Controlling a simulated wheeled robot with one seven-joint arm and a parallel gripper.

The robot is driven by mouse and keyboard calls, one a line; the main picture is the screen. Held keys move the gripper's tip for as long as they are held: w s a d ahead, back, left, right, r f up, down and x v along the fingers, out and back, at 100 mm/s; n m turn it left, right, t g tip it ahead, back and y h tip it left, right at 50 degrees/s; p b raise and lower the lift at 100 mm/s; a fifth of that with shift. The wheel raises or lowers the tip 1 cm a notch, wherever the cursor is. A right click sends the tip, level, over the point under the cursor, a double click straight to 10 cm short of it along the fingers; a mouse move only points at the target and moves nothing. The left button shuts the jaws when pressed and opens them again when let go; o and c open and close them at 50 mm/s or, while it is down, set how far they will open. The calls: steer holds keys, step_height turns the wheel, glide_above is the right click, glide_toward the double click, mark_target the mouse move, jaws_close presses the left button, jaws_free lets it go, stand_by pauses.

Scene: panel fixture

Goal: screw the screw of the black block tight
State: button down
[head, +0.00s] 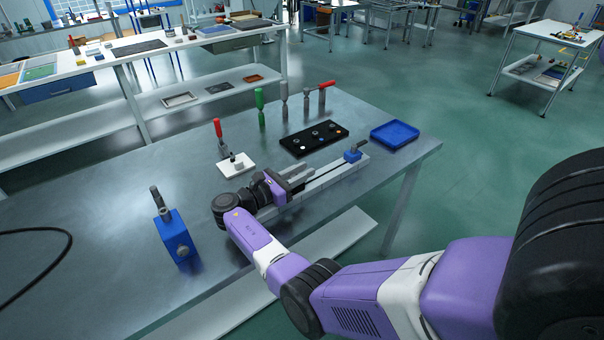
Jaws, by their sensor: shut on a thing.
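My gripper (298,180) is low over the left part of a pale grey rail (334,175) near the table's front edge. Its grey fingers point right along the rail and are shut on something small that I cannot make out. No black block with a screw shows clearly; the wrist and fingers cover that part of the rail. A small blue block (352,156) with a dark grey bar sits at the rail's right end, apart from my gripper. A larger blue block (177,238) with a grey cylinder beside its top stands to the left.
A black panel (314,138) with several small round parts lies behind the rail. A blue tray (395,133) is at right. A white block (236,165), a red-handled tool (218,130) and a green-handled tool (260,106) stand behind my gripper. The left tabletop is mostly clear.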

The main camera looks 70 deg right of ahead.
steer(key=c, duration=1.2)
jaws_free()
step_height(320, 180, up, 20)
steer(key=p, duration=0.2)
